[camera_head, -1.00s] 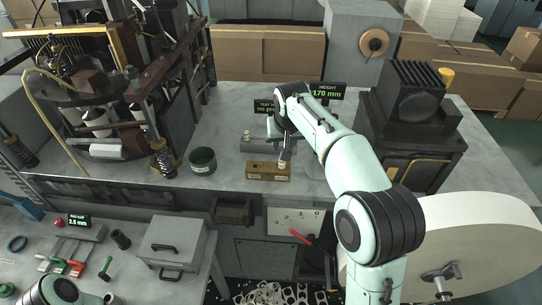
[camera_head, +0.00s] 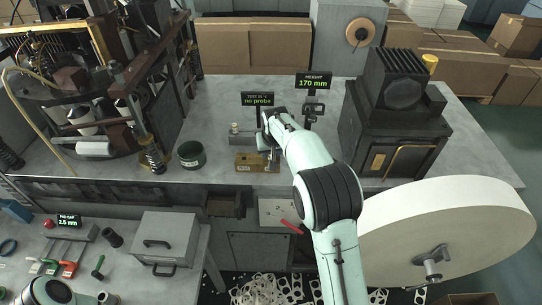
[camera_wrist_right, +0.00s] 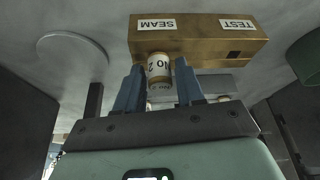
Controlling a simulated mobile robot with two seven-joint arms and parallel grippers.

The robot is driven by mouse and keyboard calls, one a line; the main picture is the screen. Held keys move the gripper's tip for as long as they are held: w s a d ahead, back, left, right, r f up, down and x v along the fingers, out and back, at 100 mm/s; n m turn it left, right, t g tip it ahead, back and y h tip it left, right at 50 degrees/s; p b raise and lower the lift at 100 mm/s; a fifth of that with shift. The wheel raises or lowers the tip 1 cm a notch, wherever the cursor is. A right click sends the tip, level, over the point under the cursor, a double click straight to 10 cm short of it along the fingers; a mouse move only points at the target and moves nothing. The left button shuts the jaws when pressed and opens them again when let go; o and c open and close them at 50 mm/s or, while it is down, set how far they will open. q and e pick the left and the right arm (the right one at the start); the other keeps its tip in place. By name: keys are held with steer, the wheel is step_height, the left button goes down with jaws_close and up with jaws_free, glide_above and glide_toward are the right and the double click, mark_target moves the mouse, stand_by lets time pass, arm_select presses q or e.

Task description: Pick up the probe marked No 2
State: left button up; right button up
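The probe marked No 2 (camera_wrist_right: 159,68), a small pale cylinder with brown bands, shows in the right wrist view with its label upside down. It is by the SEAM end of a brass-coloured block (camera_wrist_right: 200,38) labelled SEAM and TEST. My right gripper (camera_wrist_right: 159,80) has its two blue fingers on either side of the probe; they look open, with narrow gaps. In the head view my right gripper (camera_head: 270,148) is at the right end of the block (camera_head: 246,162) and hides the probe. My left gripper is out of view; part of my left arm shows at lower left.
A display (camera_head: 257,99) behind reads "no probe"; another (camera_head: 314,81) reads 170 mm. A dark green cup (camera_head: 190,154) stands left of the block. A dark machine (camera_head: 395,125) is at right, and a tall frame machine at left. Bench space around the block is mostly clear.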

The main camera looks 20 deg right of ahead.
jaws_close()
steer(key=shift+r, duration=0.1)
step_height(320, 180, up, 20)
stand_by(0.8)
